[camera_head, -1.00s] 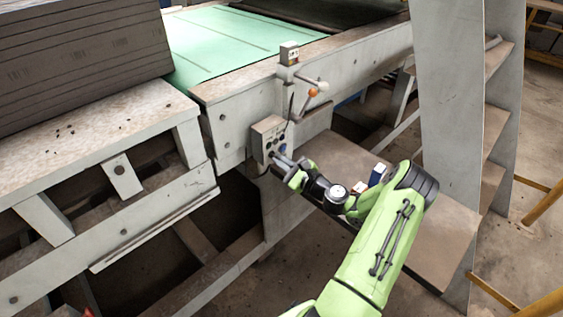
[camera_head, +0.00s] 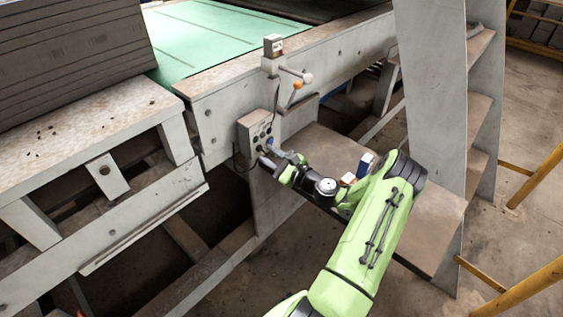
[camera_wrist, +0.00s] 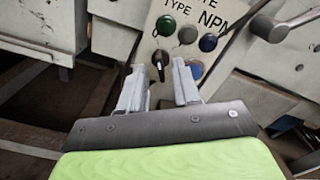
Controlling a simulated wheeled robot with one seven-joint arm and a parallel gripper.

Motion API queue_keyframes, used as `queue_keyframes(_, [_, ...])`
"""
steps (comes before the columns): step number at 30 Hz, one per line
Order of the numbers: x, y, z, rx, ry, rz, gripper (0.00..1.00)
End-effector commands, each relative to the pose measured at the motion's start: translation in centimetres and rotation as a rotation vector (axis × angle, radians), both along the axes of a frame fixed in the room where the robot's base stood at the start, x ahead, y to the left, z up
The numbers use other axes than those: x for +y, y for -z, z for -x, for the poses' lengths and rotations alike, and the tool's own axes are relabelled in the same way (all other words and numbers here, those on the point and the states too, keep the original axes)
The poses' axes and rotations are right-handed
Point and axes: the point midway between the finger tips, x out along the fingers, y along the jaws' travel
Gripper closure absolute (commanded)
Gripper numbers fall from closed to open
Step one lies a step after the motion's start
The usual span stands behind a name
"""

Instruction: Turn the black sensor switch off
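The black sensor switch (camera_wrist: 160,62) is a small knob with a pale mark, on the lower left of a grey control box (camera_head: 259,128). In the wrist view it shows between my fingertips and slightly beyond them. My gripper (camera_wrist: 158,70) is open, with its two grey fingers apart and nothing held. In the head view, my gripper (camera_head: 268,158) is at the lower front of the box. Whether a finger touches the switch or the box I cannot tell.
Another blue button (camera_wrist: 195,69) is behind the right finger. A lever with an orange knob (camera_head: 298,85) stands above the box. A brown platform (camera_head: 330,150) lies right of it.

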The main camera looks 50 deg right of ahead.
Motion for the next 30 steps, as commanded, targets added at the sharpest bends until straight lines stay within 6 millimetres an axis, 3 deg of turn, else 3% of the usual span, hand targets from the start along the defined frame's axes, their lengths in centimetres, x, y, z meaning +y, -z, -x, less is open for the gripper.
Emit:
queue_keyframes(15, [-0.5,-0.2,13.3,0.001,0.006,-0.002,0.68])
queue_keyframes(21, [-0.4,-0.1,15.0,0.0,0.002,-0.001,0.68])
queue_keyframes(30, [-0.4,0.0,15.1,0.0,0.001,0.0,0.68])
